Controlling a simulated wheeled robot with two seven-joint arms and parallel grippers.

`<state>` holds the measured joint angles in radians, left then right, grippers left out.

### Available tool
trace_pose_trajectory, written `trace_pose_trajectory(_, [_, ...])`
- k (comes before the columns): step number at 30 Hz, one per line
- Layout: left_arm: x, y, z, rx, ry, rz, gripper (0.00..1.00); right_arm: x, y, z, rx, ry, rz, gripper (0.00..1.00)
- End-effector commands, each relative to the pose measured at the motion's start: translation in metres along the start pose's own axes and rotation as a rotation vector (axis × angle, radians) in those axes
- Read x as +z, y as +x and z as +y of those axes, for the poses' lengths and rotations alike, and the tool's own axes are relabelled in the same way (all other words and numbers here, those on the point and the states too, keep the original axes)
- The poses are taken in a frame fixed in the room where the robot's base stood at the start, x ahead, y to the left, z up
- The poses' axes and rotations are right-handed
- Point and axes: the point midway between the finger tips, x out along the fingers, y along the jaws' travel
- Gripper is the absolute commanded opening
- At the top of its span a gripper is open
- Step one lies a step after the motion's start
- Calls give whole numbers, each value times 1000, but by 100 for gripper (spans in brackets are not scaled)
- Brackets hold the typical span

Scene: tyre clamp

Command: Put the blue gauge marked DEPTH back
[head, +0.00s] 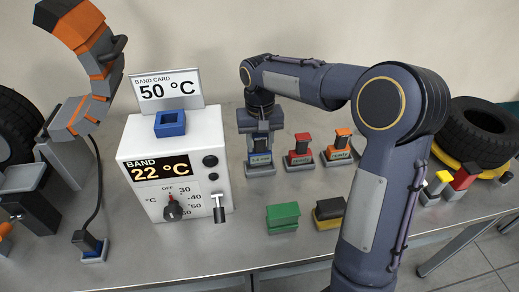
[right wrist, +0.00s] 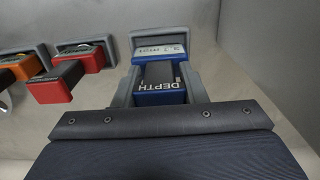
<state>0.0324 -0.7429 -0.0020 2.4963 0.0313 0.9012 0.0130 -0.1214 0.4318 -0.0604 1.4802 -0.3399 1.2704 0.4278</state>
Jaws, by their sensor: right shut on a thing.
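The blue gauge marked DEPTH (right wrist: 160,92) is between the fingers of my right gripper (head: 261,140), which is shut on it. Its lettering faces the right wrist camera. In the head view the blue gauge (head: 260,158) is mostly hidden under the gripper, with its blue lower part showing. It is at the grey holder (head: 262,171), leftmost in a row of holders; the holder's grey rim (right wrist: 158,33) also shows in the right wrist view. I cannot tell whether the gauge is fully seated or slightly above. My left gripper is not in view.
A red gauge (head: 301,146) and an orange gauge (head: 341,143) stand in holders to the right. A white band heater box (head: 190,143) stands left, with a blue hollow block (head: 170,124) on top. Green (head: 283,215) and black-yellow (head: 329,209) blocks lie in front.

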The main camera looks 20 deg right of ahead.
Motion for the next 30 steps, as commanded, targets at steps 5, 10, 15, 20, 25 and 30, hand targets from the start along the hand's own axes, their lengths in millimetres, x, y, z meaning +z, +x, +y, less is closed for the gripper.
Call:
trace_pose_trajectory(5, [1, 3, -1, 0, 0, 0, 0, 0, 23, 0, 1, 0, -1, 18])
trace_pose_trajectory(10, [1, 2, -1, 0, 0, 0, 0, 0, 23, 0, 0, 0, 0, 18])
trace_pose_trajectory(15, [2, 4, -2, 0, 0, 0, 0, 0, 27, 0, 0, 0, -1, 18])
trace_pose_trajectory(20, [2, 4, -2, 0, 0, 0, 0, 0, 27, 0, 0, 0, -1, 56])
trace_pose_trajectory(25, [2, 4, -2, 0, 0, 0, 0, 0, 27, 0, 0, 0, -1, 60])
trace_pose_trajectory(30, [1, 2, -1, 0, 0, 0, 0, 0, 24, 0, 0, 0, 0, 60])
